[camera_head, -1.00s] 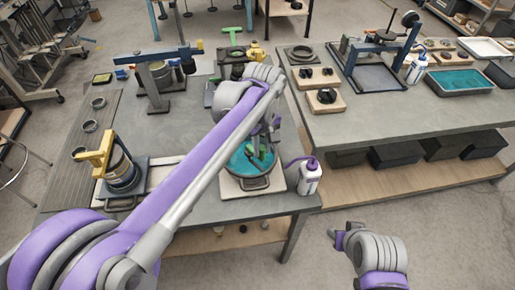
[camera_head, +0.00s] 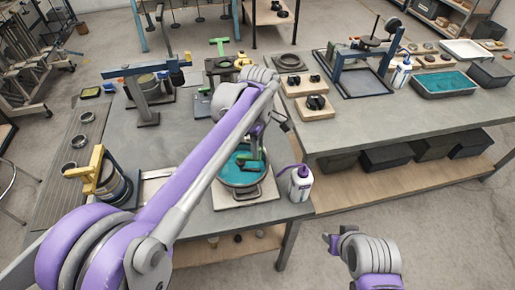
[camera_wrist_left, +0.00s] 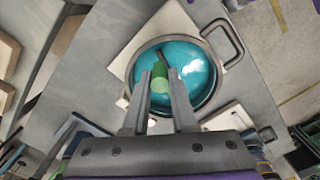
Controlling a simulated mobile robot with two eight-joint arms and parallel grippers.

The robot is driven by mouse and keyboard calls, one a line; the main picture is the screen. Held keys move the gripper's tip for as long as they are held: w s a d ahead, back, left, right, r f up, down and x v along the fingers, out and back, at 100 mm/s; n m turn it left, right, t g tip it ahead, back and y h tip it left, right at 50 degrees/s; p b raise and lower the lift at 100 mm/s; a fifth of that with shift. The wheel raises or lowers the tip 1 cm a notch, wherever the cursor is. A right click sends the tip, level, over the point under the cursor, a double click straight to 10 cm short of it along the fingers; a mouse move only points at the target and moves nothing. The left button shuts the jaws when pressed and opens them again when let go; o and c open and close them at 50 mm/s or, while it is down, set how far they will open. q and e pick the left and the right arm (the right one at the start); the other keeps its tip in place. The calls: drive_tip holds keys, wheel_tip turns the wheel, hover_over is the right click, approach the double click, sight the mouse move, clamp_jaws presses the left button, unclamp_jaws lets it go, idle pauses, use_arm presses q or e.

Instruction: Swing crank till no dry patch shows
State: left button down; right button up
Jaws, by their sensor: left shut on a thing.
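A round pan with a dark rim and side handles (camera_head: 249,194) stands on a pale board near the table's front edge. Teal liquid (camera_head: 230,174) covers the visible pan floor. A green crank (camera_head: 248,158) sits over the pan; its upright grip (camera_wrist_left: 159,78) shows in the left wrist view with a dark arm behind it. My left gripper (camera_wrist_left: 159,88) is shut on this grip, fingers on either side. A bright patch on the teal (camera_wrist_left: 194,74) looks like glare. Part of the pan is hidden by my arm and fingers. My right gripper (camera_head: 332,242) hangs low, apart from the table.
A white bottle with a purple cap (camera_head: 300,183) stands just right of the pan. A yellow clamp with a dark jar (camera_head: 108,180) stands at left. A blue-beamed stand (camera_head: 147,95) is farther back. A second table (camera_head: 420,115) at right holds a teal tray (camera_head: 446,82).

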idle(0.5)
use_arm(q)
drive_tip(key=c, duration=0.7)
unclamp_jaws()
drive_tip(key=shift+r, duration=0.15)
wheel_tip(320, 180, up, 11)
drive_tip(key=shift+f+p, duration=0.2)
drive_tip(key=shift+p, duration=0.2)
